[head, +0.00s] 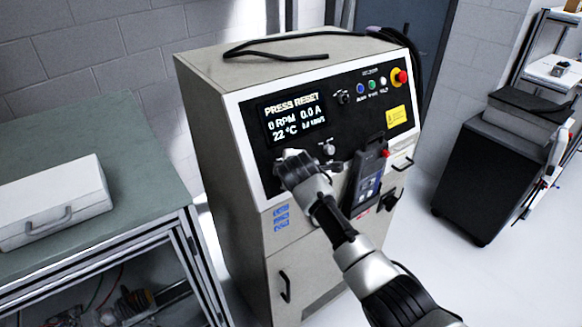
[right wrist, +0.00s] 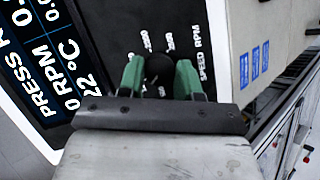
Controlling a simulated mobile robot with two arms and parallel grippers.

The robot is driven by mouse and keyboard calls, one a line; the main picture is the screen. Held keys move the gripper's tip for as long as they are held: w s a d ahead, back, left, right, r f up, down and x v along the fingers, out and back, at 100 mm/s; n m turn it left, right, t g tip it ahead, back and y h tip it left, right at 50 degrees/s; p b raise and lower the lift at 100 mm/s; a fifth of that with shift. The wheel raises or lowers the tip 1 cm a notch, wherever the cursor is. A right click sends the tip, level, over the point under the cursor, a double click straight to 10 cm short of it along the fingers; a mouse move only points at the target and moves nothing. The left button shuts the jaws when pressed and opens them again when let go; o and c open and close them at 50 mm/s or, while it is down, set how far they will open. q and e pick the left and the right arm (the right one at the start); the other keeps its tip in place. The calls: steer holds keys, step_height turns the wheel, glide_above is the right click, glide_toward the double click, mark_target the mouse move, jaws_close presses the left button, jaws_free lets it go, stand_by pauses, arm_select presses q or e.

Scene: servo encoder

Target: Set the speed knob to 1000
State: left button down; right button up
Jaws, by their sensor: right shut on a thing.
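The speed knob (right wrist: 158,66) is a round black knob on the black control panel, with "SPEED RPM" and several scale marks printed around it. The small scale numbers are blurred and I cannot read its setting. My right gripper (right wrist: 160,78) has its green fingers closed on both sides of the knob. In the head view my right gripper (head: 290,160) is at the panel below the display and hides the knob. The display (head: 294,117) reads PRESS RESET, 0 RPM, 0.0 A, 22 °C. My left gripper is not in view.
Another knob (head: 327,149) and a handheld pendant (head: 369,176) are just right of my gripper. A red emergency button (head: 401,76) is at the panel's upper right. A workbench (head: 140,180) with a white case (head: 52,199) stands left, a dark cart (head: 493,175) right.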

steer(key=shift+f+m+g, duration=0.15)
steer(key=shift+m+g, duration=0.25)
steer(key=shift+m, duration=0.2)
steer(key=o, duration=0.9)
steer(key=b+v, duration=0.3)
steer(key=v, duration=0.8)
steer(key=shift+w, duration=0.1)
